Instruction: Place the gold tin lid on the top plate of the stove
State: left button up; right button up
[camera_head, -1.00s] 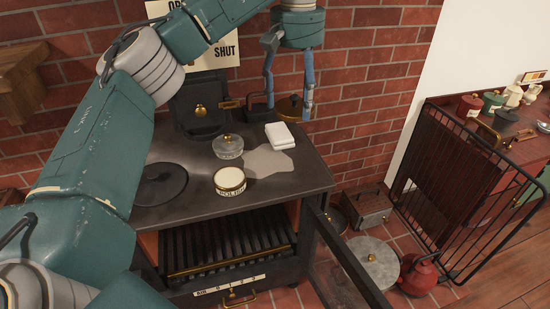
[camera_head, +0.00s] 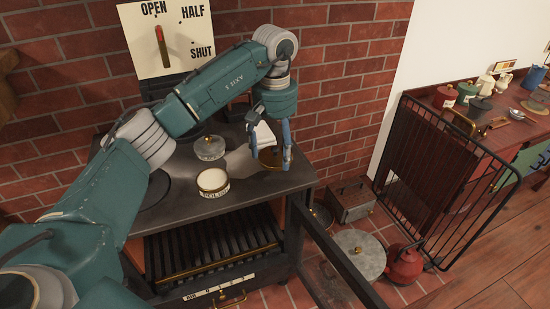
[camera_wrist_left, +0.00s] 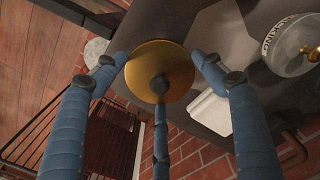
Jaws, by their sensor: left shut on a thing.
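The gold tin lid (camera_head: 267,157) is round and brassy, with a knob; it also shows in the left wrist view (camera_wrist_left: 176,68). My left gripper (camera_head: 273,156) is shut on it, its blue fingers pointing down around the lid. In the left wrist view the lid sits between the fingers, with the dark stove top behind it. The stove (camera_head: 250,187) has a dark, flat top plate, and the lid is over its right part. I cannot tell whether the lid touches the plate. My right gripper is not in view.
On the stove top stand a round cream-topped polish tin (camera_head: 212,182), a lidded glass dish (camera_head: 210,149) and a folded white cloth (camera_head: 263,134). A brick wall (camera_head: 340,70) is behind. An open stove door (camera_head: 335,262) juts out in front; a black fireguard (camera_head: 440,165) stands right.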

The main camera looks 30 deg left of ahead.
aim_at(275, 156)
pick_arm(q)
notch_tip(275, 156, down, 3)
jog(key=shift+f+p, duration=0.15)
jog(key=shift+p, duration=0.3)
jog(key=shift+f, duration=0.15)
jog(key=o, duration=1.2)
jog(key=shift+f, duration=0.15)
jog(key=shift+c, duration=0.2)
notch_tip(275, 156, up, 12)
jog(key=shift+f+b, duration=0.25)
jog(key=shift+b, duration=0.7)
jog(key=shift+r, duration=0.45)
